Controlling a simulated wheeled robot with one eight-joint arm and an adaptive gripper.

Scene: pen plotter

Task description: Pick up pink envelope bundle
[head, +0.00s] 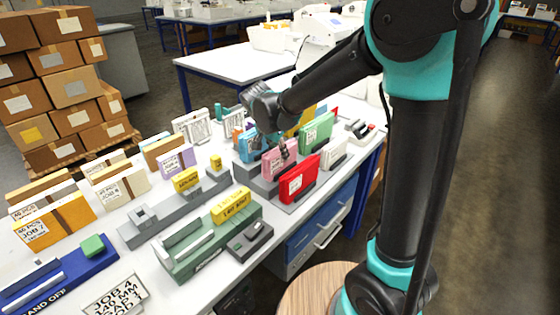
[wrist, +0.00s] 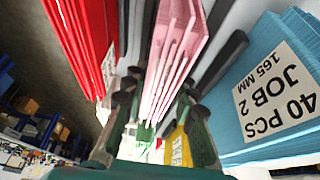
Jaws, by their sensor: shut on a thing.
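The pink envelope bundle (head: 275,163) stands upright at the grey rack on the white worktable, in the middle of the head view. In the wrist view its several pink layers (wrist: 180,40) run down between my fingers. My gripper (head: 281,148) reaches down from above and is shut on the pink bundle; its fingers (wrist: 160,112) lie on both sides of it in the wrist view. I cannot tell whether the bundle's bottom is clear of the rack. The far part of the bundle is hidden by my gripper.
A red bundle (head: 298,181) stands close at front right, with a blue bundle (head: 247,146) behind left. A green bundle (head: 318,130) and a white one (head: 333,153) stand to the right. Grey rack dividers (wrist: 220,60) are close beside the pink bundle.

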